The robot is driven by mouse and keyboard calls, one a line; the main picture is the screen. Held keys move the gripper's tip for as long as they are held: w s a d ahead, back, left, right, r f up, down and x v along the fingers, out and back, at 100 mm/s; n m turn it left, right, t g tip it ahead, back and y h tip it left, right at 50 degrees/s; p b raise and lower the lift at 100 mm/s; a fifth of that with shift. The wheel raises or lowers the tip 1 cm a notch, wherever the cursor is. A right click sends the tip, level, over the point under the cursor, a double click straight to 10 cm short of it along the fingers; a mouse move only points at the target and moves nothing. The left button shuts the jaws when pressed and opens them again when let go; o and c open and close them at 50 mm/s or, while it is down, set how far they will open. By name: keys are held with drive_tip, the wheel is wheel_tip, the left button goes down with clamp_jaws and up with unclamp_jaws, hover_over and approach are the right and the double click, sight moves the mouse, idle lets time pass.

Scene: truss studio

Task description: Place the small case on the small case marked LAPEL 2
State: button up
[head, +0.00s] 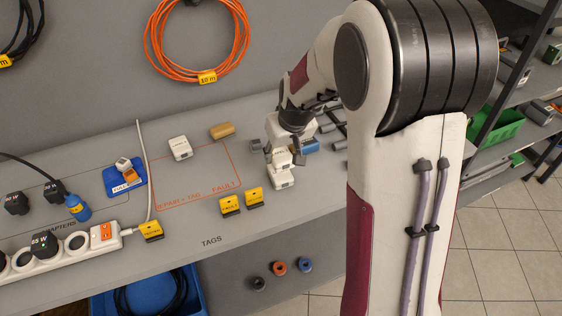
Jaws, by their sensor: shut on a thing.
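My gripper (283,150) points down over the bench, right of the orange outlined area. It is shut on a small white case (283,160), partly hidden by the fingers. Another small white case (282,179) lies directly below it on the bench. Its lettering is too small to read, so I cannot tell if it is LAPEL 2. The held case looks very close above the lower one; I cannot tell whether they touch. A third white case (180,148) lies at the top of the outlined area, its marking also unreadable.
A tan block (222,131) lies near the third case. Yellow tags (230,206) sit along the bench front. A blue item (311,146) and dark grey rods (332,125) are right of my gripper. A power strip (70,249) is at left. The outlined area is mostly clear.

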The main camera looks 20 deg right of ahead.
sight(281, 162)
drive_tip(key=shift+f, duration=1.85)
drive_tip(key=shift+f, duration=0.15)
drive_tip(key=o, duration=1.1)
drive_tip(key=shift+r, duration=0.2)
drive_tip(key=v, duration=1.2)
